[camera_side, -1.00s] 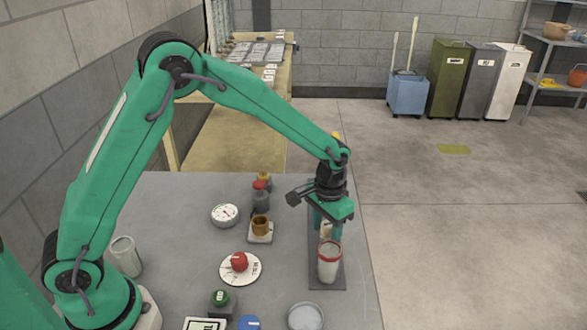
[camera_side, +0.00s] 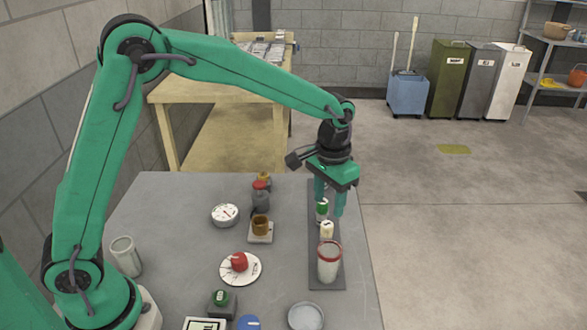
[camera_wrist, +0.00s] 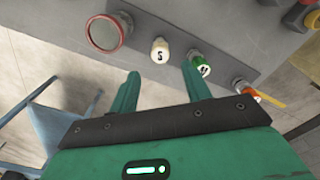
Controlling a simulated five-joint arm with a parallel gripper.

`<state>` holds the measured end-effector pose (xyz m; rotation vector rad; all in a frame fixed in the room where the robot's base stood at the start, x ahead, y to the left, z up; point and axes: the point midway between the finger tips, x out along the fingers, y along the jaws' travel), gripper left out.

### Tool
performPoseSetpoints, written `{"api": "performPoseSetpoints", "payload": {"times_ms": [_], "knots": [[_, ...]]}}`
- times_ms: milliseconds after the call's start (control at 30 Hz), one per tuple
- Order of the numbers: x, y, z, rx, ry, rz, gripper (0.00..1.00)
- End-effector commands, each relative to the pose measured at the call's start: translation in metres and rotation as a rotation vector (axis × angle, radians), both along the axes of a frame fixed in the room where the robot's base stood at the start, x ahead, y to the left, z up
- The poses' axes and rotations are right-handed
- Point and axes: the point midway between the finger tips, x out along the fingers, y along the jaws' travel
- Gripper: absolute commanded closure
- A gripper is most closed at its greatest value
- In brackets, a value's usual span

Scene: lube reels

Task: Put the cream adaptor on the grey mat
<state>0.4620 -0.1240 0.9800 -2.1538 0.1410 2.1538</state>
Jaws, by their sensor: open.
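The cream adaptor (camera_side: 326,229) stands on the dark grey mat (camera_side: 314,272), between a red-rimmed jar and a green-and-white piece. It also shows in the wrist view (camera_wrist: 159,52), with a dark mark on its top. My gripper (camera_side: 329,207) is open, above the far part of the mat and behind the cream adaptor in the side view. In the wrist view its two fingers (camera_wrist: 160,70) are apart with nothing held between them. The cream adaptor appears clear of both fingers.
The red-rimmed jar (camera_side: 329,262) stands on the mat's near part. The green-and-white piece (camera_side: 321,210) is close to my fingers. An orange-topped piece (camera_wrist: 244,89) shows beyond it.

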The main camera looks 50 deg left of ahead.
Motion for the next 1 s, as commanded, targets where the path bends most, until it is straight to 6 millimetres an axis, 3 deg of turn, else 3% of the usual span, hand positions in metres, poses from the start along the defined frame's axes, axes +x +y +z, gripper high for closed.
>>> {"api": "performPoseSetpoints", "payload": {"times_ms": [100, 300, 1000], "knots": [[0.000, 0.000, 0.017, 0.000, -0.003, 0.000, 0.52], [0.000, 0.000, 0.031, 0.000, -0.001, 0.000, 0.52], [-0.001, 0.001, 0.035, 0.000, -0.002, 0.001, 0.52]]}}
